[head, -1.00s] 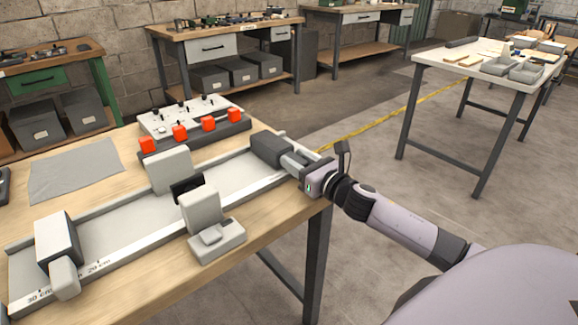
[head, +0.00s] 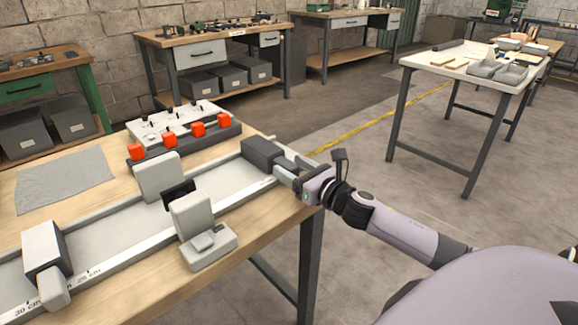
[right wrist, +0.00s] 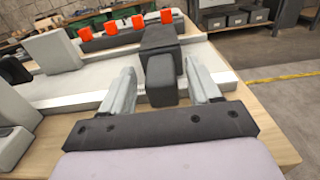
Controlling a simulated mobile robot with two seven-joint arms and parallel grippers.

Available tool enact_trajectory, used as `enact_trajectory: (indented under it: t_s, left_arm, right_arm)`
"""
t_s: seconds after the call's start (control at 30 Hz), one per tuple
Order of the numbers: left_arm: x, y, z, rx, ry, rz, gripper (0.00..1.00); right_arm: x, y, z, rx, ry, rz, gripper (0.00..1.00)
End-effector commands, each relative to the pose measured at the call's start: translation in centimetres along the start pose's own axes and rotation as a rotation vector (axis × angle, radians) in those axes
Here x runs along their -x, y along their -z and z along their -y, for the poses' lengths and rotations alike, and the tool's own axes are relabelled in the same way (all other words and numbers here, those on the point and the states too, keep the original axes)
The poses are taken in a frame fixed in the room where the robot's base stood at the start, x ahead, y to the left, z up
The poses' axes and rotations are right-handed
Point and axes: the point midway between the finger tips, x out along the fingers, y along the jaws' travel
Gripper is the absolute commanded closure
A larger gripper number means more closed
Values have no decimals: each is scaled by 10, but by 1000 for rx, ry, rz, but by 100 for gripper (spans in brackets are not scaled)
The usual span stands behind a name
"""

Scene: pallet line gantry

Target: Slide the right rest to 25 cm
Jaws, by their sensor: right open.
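The right rest (head: 262,152) is a dark grey block at the far right end of the long pale rail (head: 120,255). In the right wrist view, the rest (right wrist: 159,38) has a dark handle (right wrist: 161,80) sticking out toward me. My right gripper (head: 284,167) is open at the rail's end. In the right wrist view its two fingers (right wrist: 160,82) stand on either side of the handle, with gaps visible. The rail's front edge bears printed marks, readable as 30 cm and 25 cm at the left; those near the right rest are too small to read. My left gripper is not in view.
Another rest (head: 43,250) with a pale handle sits at the rail's left end. A pale upright plate (head: 158,178) and a stepped grey block (head: 207,248) flank the rail's middle. A panel with red blocks (head: 170,140) stands behind.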

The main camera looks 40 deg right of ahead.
Motion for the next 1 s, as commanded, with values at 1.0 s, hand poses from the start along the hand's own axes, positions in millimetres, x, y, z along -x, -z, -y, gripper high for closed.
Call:
enact_trajectory:
  t_s: [1.0]
  left_arm:
    - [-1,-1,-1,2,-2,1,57]
  right_arm:
    - [54,0,0,1,0,0,38]
